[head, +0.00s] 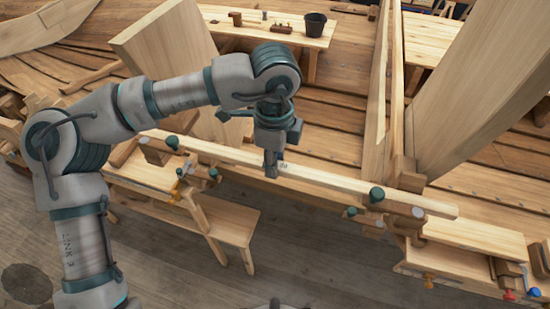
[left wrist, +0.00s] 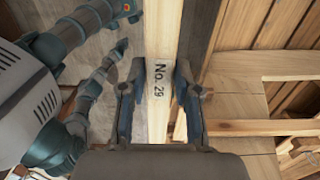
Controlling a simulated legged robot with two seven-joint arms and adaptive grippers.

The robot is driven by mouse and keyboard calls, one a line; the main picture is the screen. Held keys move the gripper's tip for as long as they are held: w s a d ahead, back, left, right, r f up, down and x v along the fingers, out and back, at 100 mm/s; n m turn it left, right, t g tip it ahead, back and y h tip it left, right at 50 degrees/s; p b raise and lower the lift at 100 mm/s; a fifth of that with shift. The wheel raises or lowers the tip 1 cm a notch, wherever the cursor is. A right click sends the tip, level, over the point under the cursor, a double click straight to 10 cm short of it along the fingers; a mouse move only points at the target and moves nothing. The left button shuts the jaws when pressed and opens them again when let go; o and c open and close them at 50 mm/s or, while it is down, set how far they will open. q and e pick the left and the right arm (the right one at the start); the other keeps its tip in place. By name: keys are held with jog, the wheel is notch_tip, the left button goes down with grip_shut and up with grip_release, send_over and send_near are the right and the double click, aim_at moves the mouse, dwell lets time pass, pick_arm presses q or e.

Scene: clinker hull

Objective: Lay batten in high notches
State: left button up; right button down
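The batten (head: 335,180) is a long pale wooden strip running slantwise across the middle of the head view. It passes close by two bracket posts with dark green knobs, the left knob (head: 172,142) and the right knob (head: 376,194). I cannot tell whether it sits in their notches or just above them. My left gripper (head: 272,168) points down at the batten's middle. In the left wrist view its fingertips (left wrist: 162,72) close in on both sides of the batten (left wrist: 163,35), by the label "No. 29".
A bench with a black bucket (head: 315,24) and small tools stands at the back. A low wooden bench (head: 225,220) is in front of the batten at left. Broad upright planks (head: 490,80) rise behind it. Plank flooring lies open in front.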

pick_arm(q)
jog(key=shift+o, duration=1.3)
jog(key=shift+a, duration=0.3)
jog(key=shift+r, duration=0.15)
notch_tip(320, 180, up, 12)
jog(key=b, duration=0.1)
pick_arm(e)
jog(key=shift+s+a+f, duration=0.15)
jog(key=shift+s+f, duration=0.05)
jog(key=shift+f, duration=0.4)
jog(key=shift+s, duration=0.1)
